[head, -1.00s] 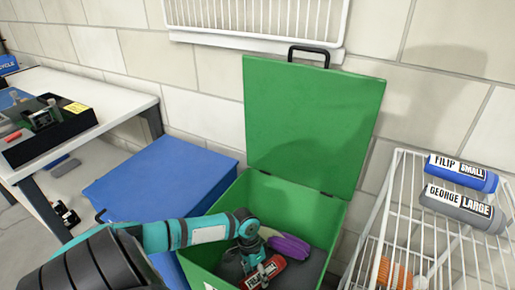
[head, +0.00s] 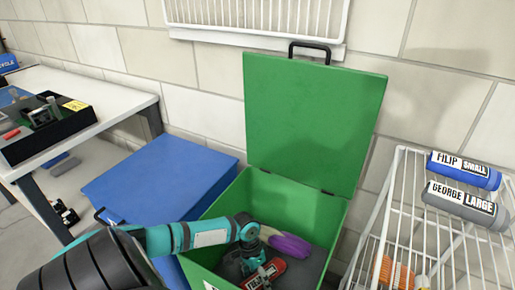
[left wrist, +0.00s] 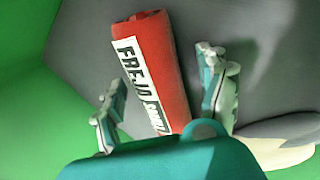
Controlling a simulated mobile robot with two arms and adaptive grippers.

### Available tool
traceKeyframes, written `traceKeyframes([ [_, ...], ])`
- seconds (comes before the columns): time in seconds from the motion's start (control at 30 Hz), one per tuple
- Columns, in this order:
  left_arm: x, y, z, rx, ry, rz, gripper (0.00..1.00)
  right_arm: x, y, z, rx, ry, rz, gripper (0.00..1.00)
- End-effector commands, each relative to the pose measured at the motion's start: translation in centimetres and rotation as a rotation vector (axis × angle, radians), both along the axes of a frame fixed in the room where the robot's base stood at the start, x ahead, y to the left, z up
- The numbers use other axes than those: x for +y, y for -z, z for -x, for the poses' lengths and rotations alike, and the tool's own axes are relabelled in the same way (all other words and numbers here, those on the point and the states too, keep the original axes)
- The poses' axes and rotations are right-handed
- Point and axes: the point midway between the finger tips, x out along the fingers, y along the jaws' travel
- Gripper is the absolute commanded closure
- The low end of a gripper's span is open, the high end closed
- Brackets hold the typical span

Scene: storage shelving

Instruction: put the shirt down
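The shirt is a red roll (head: 275,271) with a white-and-black label that seems to read FREJA. It lies at the bottom of the open green box (head: 213,223). In the left wrist view the red shirt (left wrist: 152,50) lies tilted on a grey surface. My left gripper (head: 260,272) reaches down inside the box. Its fingers (left wrist: 164,78) are spread on either side of the shirt, with gaps visible between them and it, so the gripper is open. The near end of the shirt is hidden behind the gripper body. My right gripper is not in view.
A purple-and-white item (head: 290,246) lies in the box beside the gripper. The box's green lid (head: 315,125) stands open against the wall. A closed blue box (head: 160,180) is on the left. A white wire rack (head: 400,205) with blue and grey rolls stands on the right.

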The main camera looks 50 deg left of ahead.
Motion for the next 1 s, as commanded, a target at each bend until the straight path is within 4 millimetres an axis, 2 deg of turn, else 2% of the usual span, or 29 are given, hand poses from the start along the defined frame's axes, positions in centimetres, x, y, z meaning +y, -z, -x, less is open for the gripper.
traceKeyframes([
  [0.27,0.1,-0.6,0.0,0.001,0.000,0.000,0.25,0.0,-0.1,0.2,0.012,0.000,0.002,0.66],
  [0.57,1.0,-4.1,-0.1,-0.001,0.000,-0.002,0.25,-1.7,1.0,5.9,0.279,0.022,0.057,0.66],
  [0.6,1.3,-5.4,-0.1,0.000,0.000,-0.003,0.25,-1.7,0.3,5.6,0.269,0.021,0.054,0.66],
  [0.8,2.4,-9.6,-0.2,0.001,0.001,-0.002,0.25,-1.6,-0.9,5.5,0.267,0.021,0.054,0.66],
  [0.9,2.6,-10.7,-0.2,0.000,0.001,0.000,0.25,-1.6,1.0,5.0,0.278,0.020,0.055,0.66],
  [1.0,2.9,-11.4,-0.2,0.001,0.000,0.000,0.25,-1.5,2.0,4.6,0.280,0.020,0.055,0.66],
])
